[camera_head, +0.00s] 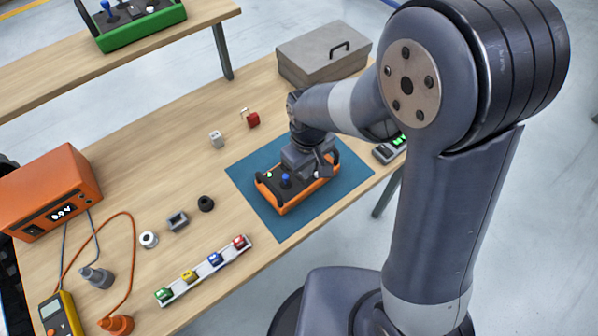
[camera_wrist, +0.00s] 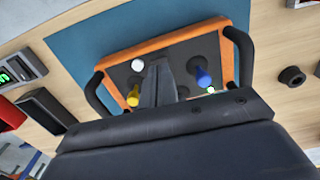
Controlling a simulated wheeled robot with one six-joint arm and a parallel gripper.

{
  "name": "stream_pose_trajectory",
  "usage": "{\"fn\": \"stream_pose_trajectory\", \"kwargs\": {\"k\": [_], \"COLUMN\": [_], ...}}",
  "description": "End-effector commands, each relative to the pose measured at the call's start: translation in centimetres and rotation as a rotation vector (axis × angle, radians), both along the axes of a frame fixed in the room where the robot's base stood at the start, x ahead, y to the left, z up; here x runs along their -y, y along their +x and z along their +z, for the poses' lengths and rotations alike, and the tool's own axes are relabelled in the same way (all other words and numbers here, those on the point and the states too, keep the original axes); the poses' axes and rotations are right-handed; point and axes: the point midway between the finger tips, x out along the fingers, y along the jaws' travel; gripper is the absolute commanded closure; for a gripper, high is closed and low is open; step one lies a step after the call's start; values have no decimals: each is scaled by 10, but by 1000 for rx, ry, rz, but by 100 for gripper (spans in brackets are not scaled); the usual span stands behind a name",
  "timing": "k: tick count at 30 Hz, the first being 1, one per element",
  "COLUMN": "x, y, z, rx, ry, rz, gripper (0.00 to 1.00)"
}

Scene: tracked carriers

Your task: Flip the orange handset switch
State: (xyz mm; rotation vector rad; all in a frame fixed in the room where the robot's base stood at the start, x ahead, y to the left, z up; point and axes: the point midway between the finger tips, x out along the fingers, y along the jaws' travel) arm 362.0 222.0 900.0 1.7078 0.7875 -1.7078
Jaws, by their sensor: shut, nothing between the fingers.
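The orange handset (camera_head: 306,196) lies on a blue mat (camera_head: 336,198) on the wooden bench. In the wrist view its orange rim (camera_wrist: 160,43) frames a dark panel with black side handles. A blue stick (camera_wrist: 202,76), a yellow stick (camera_wrist: 133,96), a white round knob (camera_wrist: 138,65) and a small lit green lamp (camera_wrist: 211,90) show on the panel. My gripper (camera_wrist: 158,68) is shut and empty, its fingers over the middle of the panel between the two sticks. They hide part of the panel, and I cannot make out the switch or any contact. My gripper (camera_head: 318,165) partly covers the handset.
A grey toolbox (camera_head: 322,58) stands at the back, and a dark device with a green display (camera_head: 388,151) sits right of the mat. A rail of coloured blocks (camera_head: 205,271) lies in front. A green handset (camera_head: 140,29) rests on another bench.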

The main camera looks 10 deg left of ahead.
Motion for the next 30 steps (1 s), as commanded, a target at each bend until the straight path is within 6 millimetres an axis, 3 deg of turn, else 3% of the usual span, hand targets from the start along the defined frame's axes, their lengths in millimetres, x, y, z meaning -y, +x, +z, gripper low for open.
{"fn": "stream_pose_trajectory", "kwargs": {"k": [30], "x": [0], "y": [0], "z": [-12], "rx": [-1], "ry": [-1], "rz": [0], "gripper": [100]}}
